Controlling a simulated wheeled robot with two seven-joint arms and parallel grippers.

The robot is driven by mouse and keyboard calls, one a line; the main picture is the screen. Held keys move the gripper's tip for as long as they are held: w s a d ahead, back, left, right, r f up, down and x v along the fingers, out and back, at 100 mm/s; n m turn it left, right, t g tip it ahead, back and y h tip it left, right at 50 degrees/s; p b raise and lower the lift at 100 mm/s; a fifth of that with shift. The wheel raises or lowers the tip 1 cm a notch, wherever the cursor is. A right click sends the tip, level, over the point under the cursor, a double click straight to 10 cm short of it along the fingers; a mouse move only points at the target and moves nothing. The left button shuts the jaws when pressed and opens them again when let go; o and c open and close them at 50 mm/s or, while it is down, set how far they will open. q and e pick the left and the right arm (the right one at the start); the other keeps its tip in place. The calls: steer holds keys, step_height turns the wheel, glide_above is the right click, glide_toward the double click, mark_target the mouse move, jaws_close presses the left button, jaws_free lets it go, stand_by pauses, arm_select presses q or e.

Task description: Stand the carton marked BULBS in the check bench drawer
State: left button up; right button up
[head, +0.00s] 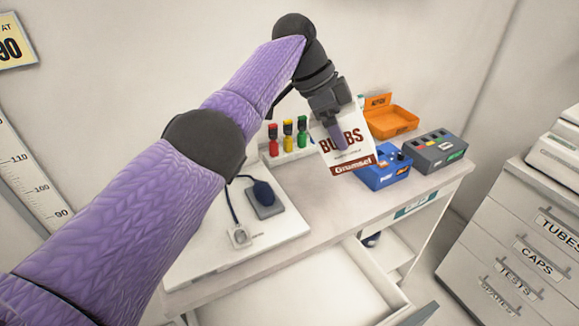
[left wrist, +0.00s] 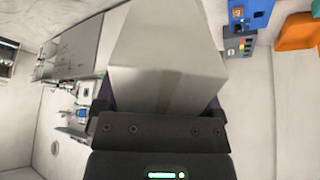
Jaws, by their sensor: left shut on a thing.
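The white carton marked BULBS (head: 350,154) hangs from my left gripper (head: 338,128) above the check bench, slightly tilted in the head view. My left gripper is shut on it. In the left wrist view the carton (left wrist: 165,60) fills the middle between the fingers and hides much behind it. The check bench drawer (head: 305,290) is pulled open at the front of the bench, below and nearer than the carton. The part of its inside that shows is bare; its near end is cut off by the frame. My right gripper is not in view.
A dark cuff-like device (head: 264,198) lies at left. A labelled drawer cabinet (head: 510,240) stands at right.

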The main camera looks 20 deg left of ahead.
arm_select(q)
steer(key=s+f+m+y, duration=0.1)
steer(key=s+f+m, duration=0.1)
steer(key=f, duration=0.1)
steer(key=s+d+f+m+g+y+p, duration=0.1)
steer(key=s+f, duration=0.1)
steer(key=f, duration=0.2)
steer(key=s+f+m+g+y, duration=0.1)
steer(key=s+f+m, duration=0.1)
steer(key=f, duration=0.2)
steer(key=shift+s+d+f+m+p, duration=0.2)
steer(key=shift+d+m+p, duration=0.1)
steer(key=shift+d, duration=0.05)
steer(key=s+d+f+m+y+p, duration=0.1)
steer(key=s+f+m, duration=0.4)
steer(key=s+f, duration=0.6)
steer(key=shift+s+d+m+y, duration=0.3)
steer(key=shift+s+d+y, duration=0.1)
steer(key=shift+s+y, duration=0.45)
steer(key=f+b, duration=0.5)
steer(key=f, duration=0.3)
steer(key=f+b, duration=0.5)
steer(key=f, duration=0.3)
steer(key=shift+w+f+b, duration=0.2)
steer(key=shift+f+b, duration=0.15)
steer(key=shift+b, duration=0.05)
steer(key=shift+c, duration=0.9)
steer(key=o, duration=1.3)
steer(key=shift+c, duration=0.2)
steer(key=shift+r, duration=0.15)
